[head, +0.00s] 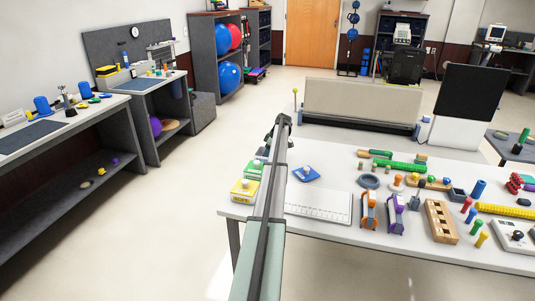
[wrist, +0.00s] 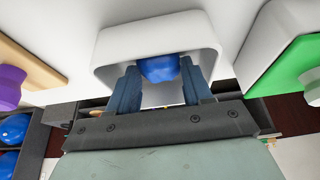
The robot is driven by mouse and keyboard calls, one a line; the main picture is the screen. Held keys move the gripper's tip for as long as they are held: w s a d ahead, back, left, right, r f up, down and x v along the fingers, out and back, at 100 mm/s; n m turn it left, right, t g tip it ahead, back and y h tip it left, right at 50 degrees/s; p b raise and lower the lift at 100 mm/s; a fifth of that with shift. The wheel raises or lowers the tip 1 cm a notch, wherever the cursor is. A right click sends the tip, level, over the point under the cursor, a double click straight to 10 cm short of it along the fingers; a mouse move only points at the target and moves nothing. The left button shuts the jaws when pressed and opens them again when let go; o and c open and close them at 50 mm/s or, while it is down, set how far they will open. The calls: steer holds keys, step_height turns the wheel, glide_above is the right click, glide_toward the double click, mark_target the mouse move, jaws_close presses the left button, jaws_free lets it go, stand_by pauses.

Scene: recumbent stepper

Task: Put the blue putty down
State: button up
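In the wrist view, a rounded blue lump, which looks like the blue putty (wrist: 159,68), sits between the two dark blue fingers of my gripper (wrist: 160,82). The fingers appear to touch it on both sides. A white rounded box-like shape (wrist: 112,43) surrounds the lump and fingertips; whether it touches them is unclear. In the head view, my gripper (head: 282,121) is at the far end of my arm, above the table's back left part. The putty cannot be made out there.
A beige panel (head: 362,101) stands behind.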

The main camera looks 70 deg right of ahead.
steer(key=shift+o, duration=0.8)
steer(key=shift+r, duration=0.15)
steer(key=v, duration=1.2)
